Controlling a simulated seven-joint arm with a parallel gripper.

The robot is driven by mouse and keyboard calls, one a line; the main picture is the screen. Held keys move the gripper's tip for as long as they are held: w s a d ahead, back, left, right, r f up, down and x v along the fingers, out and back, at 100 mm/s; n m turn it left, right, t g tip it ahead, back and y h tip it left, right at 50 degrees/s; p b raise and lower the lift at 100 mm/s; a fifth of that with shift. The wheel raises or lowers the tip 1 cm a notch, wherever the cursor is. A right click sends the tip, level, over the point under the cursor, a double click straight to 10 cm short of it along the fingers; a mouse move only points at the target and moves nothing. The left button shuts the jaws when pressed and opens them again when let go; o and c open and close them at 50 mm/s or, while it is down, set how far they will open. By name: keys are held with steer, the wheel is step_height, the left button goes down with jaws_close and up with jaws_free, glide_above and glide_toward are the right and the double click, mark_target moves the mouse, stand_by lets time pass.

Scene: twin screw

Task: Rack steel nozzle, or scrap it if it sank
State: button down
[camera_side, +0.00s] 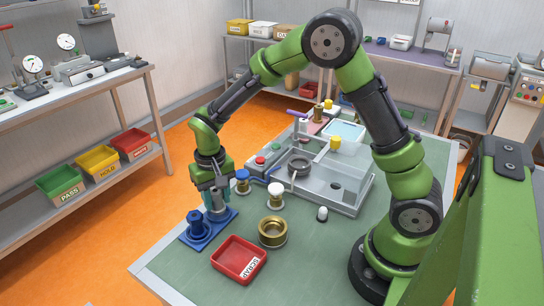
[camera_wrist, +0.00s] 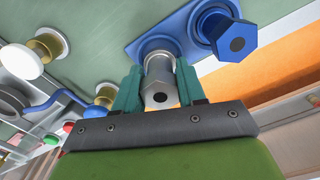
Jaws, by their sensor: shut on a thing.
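My gripper (camera_side: 216,207) is shut on the steel nozzle (camera_wrist: 159,82), a grey hex-headed piece between the teal fingers in the wrist view. In the side view the fingers mostly hide the nozzle, low over the right end of the blue rack (camera_side: 228,217). The rack also shows behind the nozzle in the wrist view (camera_wrist: 134,52). A blue hex nozzle (camera_side: 196,224) stands upright at the rack's left end. I cannot tell whether the steel nozzle is seated or just above its place. The red scrap tray (camera_side: 239,278) looks empty.
A brass cup (camera_side: 272,233) stands close right of the rack. White-topped (camera_side: 276,191) and blue-topped (camera_side: 242,175) brass pieces stand behind it. A grey fixture (camera_side: 345,200) fills the middle of the table. The green tabletop (camera_side: 310,275) is clear at the front.

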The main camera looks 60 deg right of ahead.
steer(key=shift+f, duration=0.7)
stand_by(0.5)
steer(key=c, duration=0.6)
jaws_free()
steer(key=shift+o, duration=0.6)
steer(key=o, duration=0.5)
steer(key=shift+c, duration=0.2)
steer(key=shift+r, duration=3.5)
